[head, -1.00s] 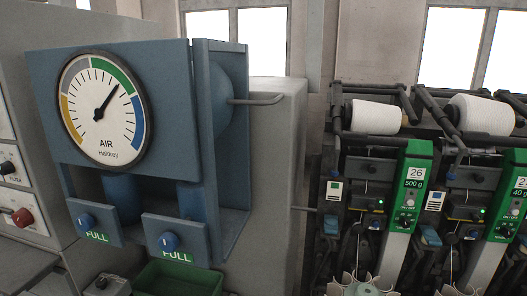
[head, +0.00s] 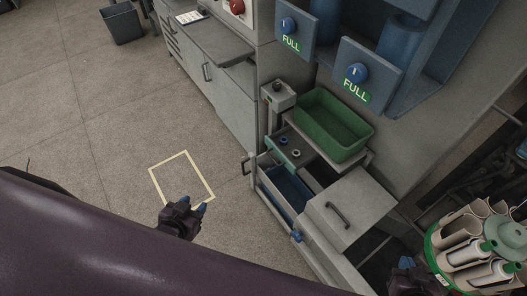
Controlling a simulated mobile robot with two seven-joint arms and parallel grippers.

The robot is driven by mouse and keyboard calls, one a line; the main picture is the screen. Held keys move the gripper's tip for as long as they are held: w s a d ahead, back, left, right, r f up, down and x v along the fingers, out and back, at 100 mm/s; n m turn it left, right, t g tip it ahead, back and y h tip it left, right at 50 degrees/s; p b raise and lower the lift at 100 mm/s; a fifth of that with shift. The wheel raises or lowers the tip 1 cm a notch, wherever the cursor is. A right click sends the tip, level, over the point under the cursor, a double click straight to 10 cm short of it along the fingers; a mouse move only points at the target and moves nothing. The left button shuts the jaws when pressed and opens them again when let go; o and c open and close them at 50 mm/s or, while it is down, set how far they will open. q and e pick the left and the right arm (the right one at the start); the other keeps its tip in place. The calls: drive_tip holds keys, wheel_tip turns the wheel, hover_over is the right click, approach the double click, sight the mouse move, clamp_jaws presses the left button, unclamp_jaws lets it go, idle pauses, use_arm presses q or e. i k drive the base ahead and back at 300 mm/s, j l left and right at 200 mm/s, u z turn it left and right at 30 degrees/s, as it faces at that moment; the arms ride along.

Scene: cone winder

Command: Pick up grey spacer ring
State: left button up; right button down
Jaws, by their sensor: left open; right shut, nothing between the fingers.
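Two small rings lie on a green-topped shelf (head: 279,130) beside the green bin in the head view. One ring (head: 296,153) looks grey, and the other (head: 283,141) looks darker; they are too small to tell apart surely. My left gripper (head: 194,205) is open and empty, out over the floor to the left of the shelf and well apart from the rings. My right gripper (head: 407,264) is shut and empty at the lower right, beside the round bobbin carrier. Part of it is cut off by the frame's bottom edge.
A green bin (head: 325,108) stands behind the rings. An open drawer with a blue inside (head: 290,186) and a grey cabinet with a handle (head: 351,221) are in front. The bobbin carrier (head: 437,262) is at right. A yellow floor outline (head: 168,160) lies on clear floor.

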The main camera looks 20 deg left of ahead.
sight(295, 152)
drive_tip(key=u, duration=0.15)
drive_tip(key=j+z, duration=0.1)
drive_tip(key=z, duration=0.45)
drive_tip(key=i+j+z, duration=0.1)
drive_tip(key=j+z, duration=0.5)
drive_tip(key=j, duration=0.25)
drive_tip(key=j+z, duration=0.25)
drive_tip(key=j, duration=1.35)
drive_tip(key=k+j, duration=0.1)
drive_tip(key=j, duration=0.6)
drive_tip(key=j+z, duration=0.1)
drive_tip(key=j, duration=0.65)
